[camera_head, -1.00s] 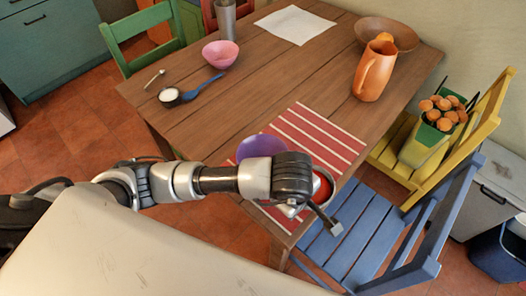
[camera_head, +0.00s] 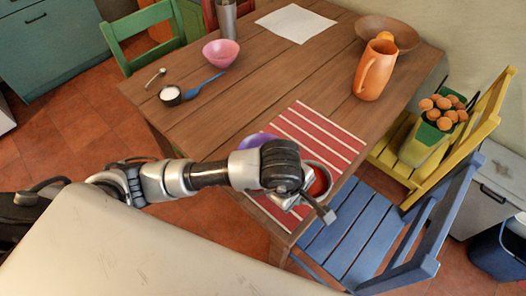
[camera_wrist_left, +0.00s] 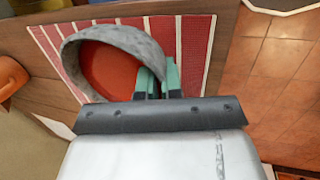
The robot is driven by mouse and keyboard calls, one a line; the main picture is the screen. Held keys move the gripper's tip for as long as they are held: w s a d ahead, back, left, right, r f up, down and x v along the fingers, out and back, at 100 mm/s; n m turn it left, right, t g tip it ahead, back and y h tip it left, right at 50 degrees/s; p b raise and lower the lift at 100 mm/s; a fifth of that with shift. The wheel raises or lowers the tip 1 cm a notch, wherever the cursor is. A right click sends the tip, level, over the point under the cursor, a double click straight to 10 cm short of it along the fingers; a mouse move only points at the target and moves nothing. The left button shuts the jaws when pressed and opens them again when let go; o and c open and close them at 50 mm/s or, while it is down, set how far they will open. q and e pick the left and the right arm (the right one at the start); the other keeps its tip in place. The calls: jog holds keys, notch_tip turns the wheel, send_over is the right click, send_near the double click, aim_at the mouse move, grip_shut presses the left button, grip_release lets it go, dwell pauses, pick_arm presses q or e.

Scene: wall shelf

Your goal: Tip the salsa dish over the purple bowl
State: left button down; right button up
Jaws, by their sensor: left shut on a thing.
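The salsa dish (camera_head: 320,180) is a round grey dish with red salsa inside, held near the table's front edge. My left gripper (camera_head: 303,194) is shut on its rim. In the left wrist view the fingers (camera_wrist_left: 158,80) pinch the near right side of the dish (camera_wrist_left: 78,58), and red salsa (camera_wrist_left: 108,72) shows inside it. The purple bowl (camera_head: 254,141) is on the table to the left of the dish, mostly hidden behind my wrist. It cannot be made out in the wrist view. My right gripper is not in view.
A red striped placemat (camera_head: 315,137) lies beside and under the held dish. An orange pitcher (camera_head: 374,72), a brown bowl (camera_head: 400,36), a pink bowl (camera_head: 221,52) and a small white-filled cup (camera_head: 171,96) stand farther back. A blue chair (camera_head: 355,235) is at the right.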

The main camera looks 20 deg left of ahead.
pick_arm(q)
jog(key=shift+w+a+r+g+h+p, duration=0.25)
jog(key=shift+a+r+h, duration=0.1)
jog(key=shift+a+h, duration=0.25)
jog(key=shift+w+a+r+g+h+p, duration=0.1)
jog(key=shift+w+a+r+g+h, duration=0.15)
jog(key=shift+a+r+h, duration=0.25)
dwell(2.7)
jog(key=shift+w+a+r+n+g+h+p, duration=0.15)
jog(key=shift+a+r+h+p, duration=0.15)
jog(key=shift+r+h+p, duration=0.1)
jog(key=shift+w+a+r+n+g+h+p, duration=0.1)
jog(key=shift+a+r+n+g+h+p, duration=0.05)
jog(key=shift+a+r+h+p, duration=0.2)
dwell(2.0)
